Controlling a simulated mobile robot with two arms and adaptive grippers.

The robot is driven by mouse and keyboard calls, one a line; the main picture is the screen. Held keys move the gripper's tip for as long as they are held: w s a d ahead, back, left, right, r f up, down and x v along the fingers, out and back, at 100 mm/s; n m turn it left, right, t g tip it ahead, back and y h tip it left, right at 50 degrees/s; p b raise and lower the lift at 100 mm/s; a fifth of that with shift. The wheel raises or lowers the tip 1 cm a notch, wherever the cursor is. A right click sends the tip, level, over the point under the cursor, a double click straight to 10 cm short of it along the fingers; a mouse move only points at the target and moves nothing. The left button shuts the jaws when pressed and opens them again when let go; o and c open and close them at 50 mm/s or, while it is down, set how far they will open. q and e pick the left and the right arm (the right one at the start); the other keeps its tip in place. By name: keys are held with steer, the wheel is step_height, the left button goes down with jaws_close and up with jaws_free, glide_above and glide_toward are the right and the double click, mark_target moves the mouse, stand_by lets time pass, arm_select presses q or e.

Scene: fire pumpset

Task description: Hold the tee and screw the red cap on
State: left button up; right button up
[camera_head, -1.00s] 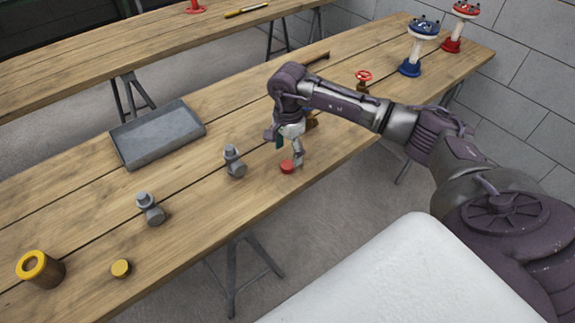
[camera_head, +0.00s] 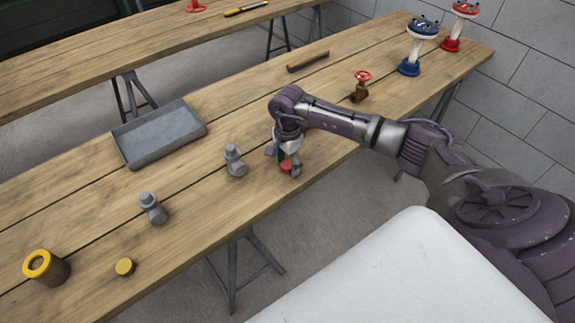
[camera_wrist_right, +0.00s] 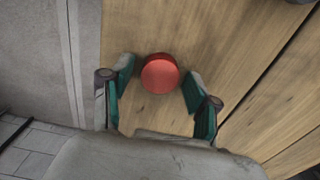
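The red cap (camera_head: 286,167) lies on the near wooden table close to its front edge. It also shows as a round red disc in the right wrist view (camera_wrist_right: 160,73). My right gripper (camera_head: 284,172) is low over the cap. Its two green-padded fingers are apart, one on each side of the cap, with a gap of bare wood visible on both sides (camera_wrist_right: 158,85). One grey tee (camera_head: 235,161) stands just left of the gripper. A second grey tee (camera_head: 152,208) stands further left. My left gripper is not in view.
A grey tray (camera_head: 160,135) lies behind the tees. A red-wheeled valve (camera_head: 360,88), a brown bar (camera_head: 307,62) and blue (camera_head: 422,45) and red (camera_head: 461,25) fittings are further right.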

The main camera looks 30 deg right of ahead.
steer(key=c, duration=0.8)
steer(key=shift+r, duration=0.45)
steer(key=r, duration=0.1)
steer(key=r+b, duration=0.1)
steer(key=r, duration=0.1)
steer(key=shift+s+d+r+b, duration=0.3)
steer(key=shift+s+d, duration=0.1)
steer(key=shift+s+d+r+b, duration=0.35)
steer(key=shift+s+d+r, duration=0.7)
steer(key=shift+s, duration=0.45)
steer(key=shift+s+d+r+b, duration=0.4)
steer(key=shift+s+d+r, duration=0.45)
steer(key=shift+s+r, duration=0.45)
steer(key=shift+s+d+r+b, duration=0.35)
steer(key=shift+s+d+r, duration=0.6)
steer(key=shift+s, duration=0.7)
